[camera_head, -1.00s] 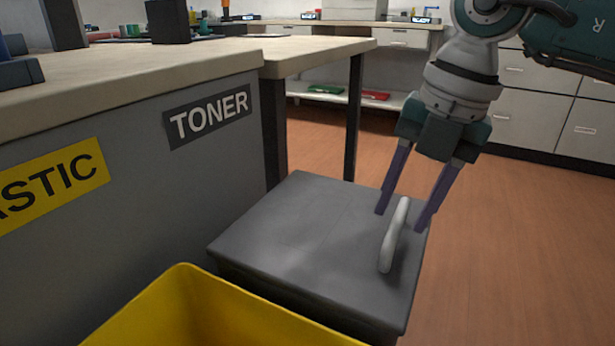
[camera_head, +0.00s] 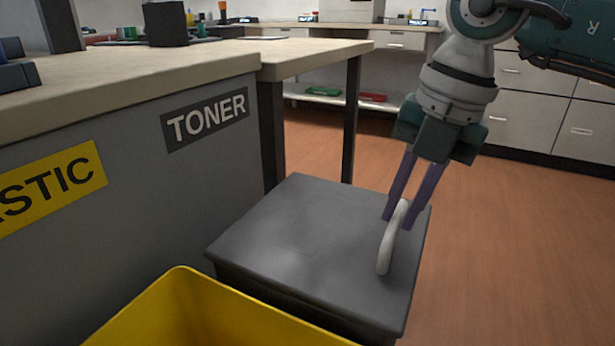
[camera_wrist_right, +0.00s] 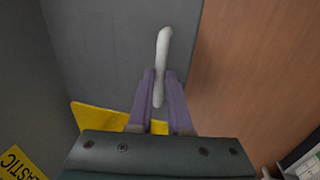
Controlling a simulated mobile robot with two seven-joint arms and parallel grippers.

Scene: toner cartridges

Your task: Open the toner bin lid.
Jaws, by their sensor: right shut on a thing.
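The toner bin has a flat dark grey lid (camera_head: 310,235), which lies level on the bin in the head view. A white bar handle (camera_head: 386,250) stands on the right part of the lid. My right gripper (camera_head: 400,217) comes down from above with its purple fingers shut on the far end of the handle. In the right wrist view the handle (camera_wrist_right: 162,50) runs between the two fingers (camera_wrist_right: 159,100). My left gripper is not in view.
A yellow bin (camera_head: 200,310) stands in front of the toner bin. A grey counter with a TONER sign (camera_head: 206,119) stands to the left. A table leg (camera_head: 350,125) rises behind the lid. Brown floor (camera_head: 500,240) to the right is clear.

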